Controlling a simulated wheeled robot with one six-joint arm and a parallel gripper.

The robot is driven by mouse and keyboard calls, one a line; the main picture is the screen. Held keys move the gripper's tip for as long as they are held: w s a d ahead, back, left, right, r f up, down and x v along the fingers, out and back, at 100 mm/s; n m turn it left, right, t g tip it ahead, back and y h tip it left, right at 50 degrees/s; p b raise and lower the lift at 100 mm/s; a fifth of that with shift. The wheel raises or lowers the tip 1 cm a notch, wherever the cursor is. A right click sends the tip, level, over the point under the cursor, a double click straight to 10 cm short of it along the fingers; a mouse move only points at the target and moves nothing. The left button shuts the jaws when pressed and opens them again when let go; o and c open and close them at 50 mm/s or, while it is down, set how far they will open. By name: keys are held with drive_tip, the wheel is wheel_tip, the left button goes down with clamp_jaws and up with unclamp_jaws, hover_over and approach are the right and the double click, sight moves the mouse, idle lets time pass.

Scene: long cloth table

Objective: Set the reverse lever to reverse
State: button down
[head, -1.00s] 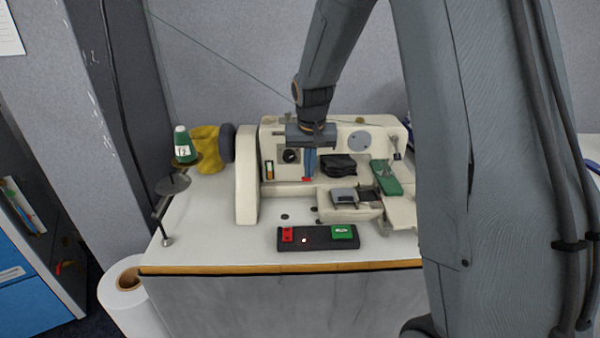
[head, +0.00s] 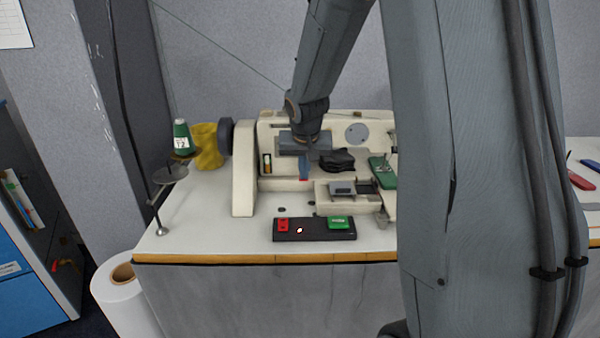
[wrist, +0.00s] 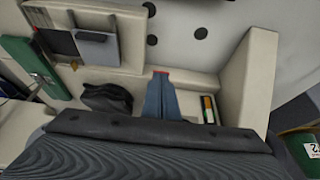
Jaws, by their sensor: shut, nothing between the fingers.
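The cream sewing machine (head: 245,185) stands on the white table. My gripper (head: 303,178) is shut and empty, pointing down in front of the machine's front face. Its blue-grey fingers also show in the wrist view (wrist: 161,78), close together. A small red part (wrist: 161,71) shows just at the fingertips; it may be the reverse lever's end, but the fingers cover the rest and I cannot tell contact. The lever's position cannot be read.
A black lump (head: 337,160) and a green part (head: 381,172) sit right of my gripper. A black switch box (head: 315,234) with red and green buttons lies in front. A green thread cone (head: 182,137) and yellow item (head: 207,147) stand left. The front left tabletop is clear.

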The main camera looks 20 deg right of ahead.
idle(0.3)
drive_tip(key=shift+r+p, duration=0.8)
drive_tip(key=s+a+f+p+v, duration=0.1)
drive_tip(key=s+v, duration=0.1)
drive_tip(key=v, duration=1.1)
drive_tip(key=shift+s, duration=0.35)
